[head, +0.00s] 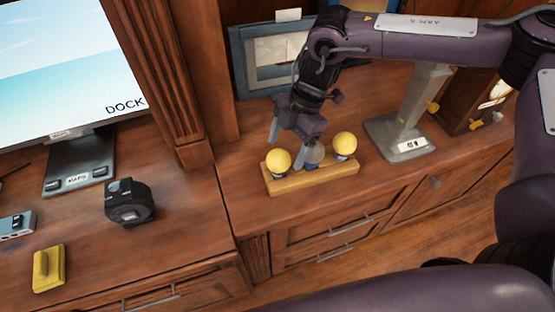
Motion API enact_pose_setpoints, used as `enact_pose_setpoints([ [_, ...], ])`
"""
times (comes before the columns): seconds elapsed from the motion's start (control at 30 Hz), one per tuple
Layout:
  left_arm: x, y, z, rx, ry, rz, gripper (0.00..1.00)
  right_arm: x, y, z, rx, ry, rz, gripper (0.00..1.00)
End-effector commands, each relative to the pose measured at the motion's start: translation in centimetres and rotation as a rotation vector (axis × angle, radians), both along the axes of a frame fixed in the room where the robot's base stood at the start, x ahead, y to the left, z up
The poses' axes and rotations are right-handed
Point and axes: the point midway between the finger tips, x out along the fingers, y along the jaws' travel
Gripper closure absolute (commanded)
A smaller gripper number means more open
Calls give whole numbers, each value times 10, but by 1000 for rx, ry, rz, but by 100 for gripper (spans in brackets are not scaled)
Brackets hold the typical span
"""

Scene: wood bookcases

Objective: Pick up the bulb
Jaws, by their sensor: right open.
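A wooden block holder (316,181) lies on the right-hand cabinet top. It bears a yellow bulb (279,160) at its left end and another yellow bulb (345,143) at its right end. My right gripper (287,144) comes down from above and behind the holder. It is open, with its fingers apart. One finger is behind the left yellow bulb and the other is close to the greyish bulb. I cannot tell if it touches either. My left gripper is not in view.
A grey metal stand (400,140) is right of the holder, with a picture frame (262,60) behind. On the left desk are a monitor (65,60), a black tape measure (129,202) and a yellow block (48,268).

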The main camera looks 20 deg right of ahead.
Motion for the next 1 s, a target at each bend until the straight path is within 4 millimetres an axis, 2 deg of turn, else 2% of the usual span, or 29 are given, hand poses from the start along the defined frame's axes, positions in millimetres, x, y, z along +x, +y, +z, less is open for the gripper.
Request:
enact_pose_setpoints([
  [0.43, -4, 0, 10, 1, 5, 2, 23, -9, 28, -52, -1, 0, 4, 23],
  [0.73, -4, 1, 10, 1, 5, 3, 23, -9, 31, -59, 1, -2, 3, 23],
  [0.77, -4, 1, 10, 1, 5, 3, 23, -9, 31, -58, 1, -2, 3, 24],
  [1.0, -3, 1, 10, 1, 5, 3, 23, -9, 31, -58, 1, -2, 3, 55],
])
